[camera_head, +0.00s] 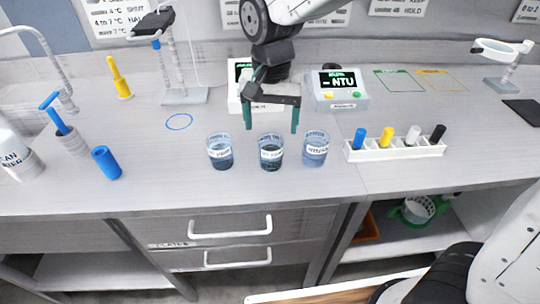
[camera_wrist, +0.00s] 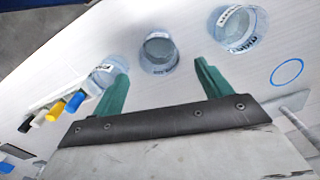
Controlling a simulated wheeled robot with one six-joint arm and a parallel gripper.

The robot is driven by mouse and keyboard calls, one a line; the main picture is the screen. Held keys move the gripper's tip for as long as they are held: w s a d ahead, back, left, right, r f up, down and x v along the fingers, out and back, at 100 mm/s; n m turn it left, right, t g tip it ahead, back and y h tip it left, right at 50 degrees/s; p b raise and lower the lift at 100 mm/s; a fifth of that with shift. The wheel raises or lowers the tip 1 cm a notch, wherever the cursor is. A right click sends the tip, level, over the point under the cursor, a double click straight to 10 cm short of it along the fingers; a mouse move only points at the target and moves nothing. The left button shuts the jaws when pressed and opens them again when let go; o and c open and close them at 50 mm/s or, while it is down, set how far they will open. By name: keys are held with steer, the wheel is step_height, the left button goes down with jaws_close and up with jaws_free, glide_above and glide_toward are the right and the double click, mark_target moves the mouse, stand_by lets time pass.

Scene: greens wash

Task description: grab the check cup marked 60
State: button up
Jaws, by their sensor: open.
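Three clear cups with white labels and dark bluish contents stand in a row near the front of the bench. They are the left cup (camera_head: 220,158), the middle cup (camera_head: 270,158) and the right cup (camera_head: 315,155). I cannot read their labels, so I cannot tell which is marked 60. My gripper (camera_head: 271,122) is open and empty, above and behind the middle cup. In the wrist view, the middle cup (camera_wrist: 159,57) lies beyond and between my green fingertips (camera_wrist: 161,70). The left cup (camera_wrist: 240,30) is at upper right there; the right cup (camera_wrist: 103,75) is partly hidden by a finger.
A white rack (camera_head: 395,150) with colored-cap items stands right of the cups. An NTU meter (camera_head: 338,102) is behind them. A blue tube (camera_head: 106,162) stands at left. Bench around the blue circle (camera_head: 179,121) is clear.

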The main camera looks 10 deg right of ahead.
mark_target(271, 147)
step_height(271, 147, down, 8)
steer(key=shift+s+r, duration=0.1)
steer(key=shift+r, duration=0.05)
steer(key=c, duration=1.1)
